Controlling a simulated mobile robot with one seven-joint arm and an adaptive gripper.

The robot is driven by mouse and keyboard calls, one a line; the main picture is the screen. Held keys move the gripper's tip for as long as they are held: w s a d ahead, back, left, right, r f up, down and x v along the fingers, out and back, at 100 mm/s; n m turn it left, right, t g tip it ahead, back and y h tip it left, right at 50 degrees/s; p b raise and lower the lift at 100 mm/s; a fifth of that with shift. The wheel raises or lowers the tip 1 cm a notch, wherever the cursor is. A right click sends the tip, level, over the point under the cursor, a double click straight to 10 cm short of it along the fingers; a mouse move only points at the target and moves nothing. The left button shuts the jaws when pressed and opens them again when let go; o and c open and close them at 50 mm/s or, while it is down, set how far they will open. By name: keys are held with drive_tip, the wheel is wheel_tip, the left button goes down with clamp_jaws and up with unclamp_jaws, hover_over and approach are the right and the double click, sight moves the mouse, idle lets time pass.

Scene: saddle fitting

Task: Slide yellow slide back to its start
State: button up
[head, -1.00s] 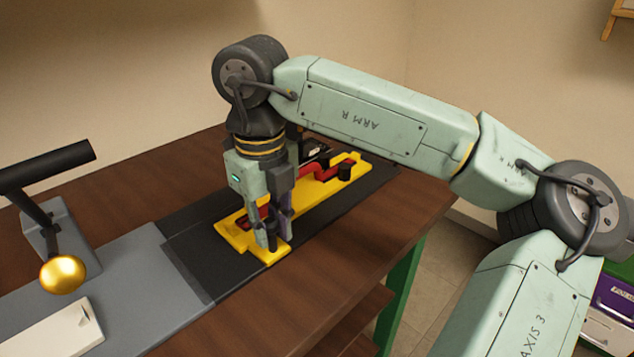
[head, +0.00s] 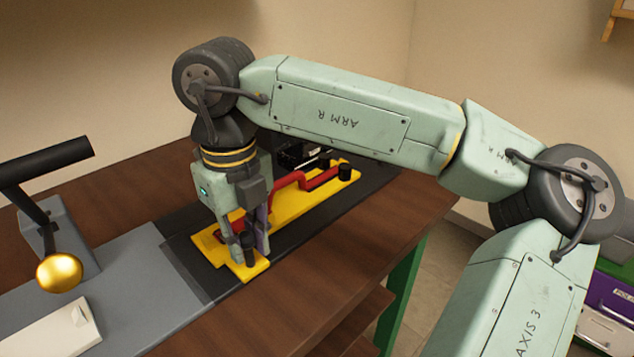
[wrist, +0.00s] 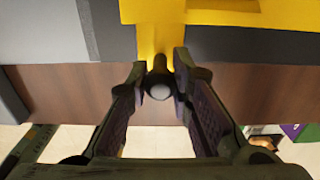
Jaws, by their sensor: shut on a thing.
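The yellow slide (head: 256,270) lies on a dark track on the brown bench, long side running from lower left to upper right. A tab at its near left end carries a dark upright knob (wrist: 160,86). My gripper (head: 249,248) points down at that tab, with its fingers on either side of the knob and shut on it. In the wrist view my gripper (wrist: 158,78) has the knob between its fingertips, with the yellow slide (wrist: 162,38) beyond. The slide's middle is partly hidden behind my gripper in the head view.
A red bent bar (head: 312,181) and a black post (head: 345,171) sit on the slide's far part. To the left are a grey plate (head: 125,268), a black-handled lever with a gold ball (head: 59,273), and a white block (head: 58,333). Bare bench lies in front.

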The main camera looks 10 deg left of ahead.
drive_tip(key=shift+o, duration=0.2)
drive_tip(key=shift+s+a+b, duration=0.15)
drive_tip(key=shift+s+a, duration=0.3)
drive_tip(key=shift+s, duration=0.3)
drive_tip(key=shift+s+a+b, duration=0.2)
drive_tip(key=shift+s+a, duration=0.3)
drive_tip(key=shift+s, duration=0.3)
drive_tip(key=shift+s+a+b, duration=0.15)
drive_tip(key=shift+s+a, duration=0.3)
drive_tip(key=shift+s, duration=0.3)
drive_tip(key=shift+o, duration=0.7)
drive_tip(key=shift+s+a, duration=0.1)
drive_tip(key=o, duration=0.7)
drive_tip(key=shift+a, duration=0.1)
drive_tip(key=shift+r+p, duration=0.35)
drive_tip(key=shift+r, duration=0.05)
wheel_tip(320, 180, up, 5)
drive_tip(key=p, duration=0.3)
drive_tip(key=shift+r+p, duration=0.1)
drive_tip(key=shift+p, duration=0.25)
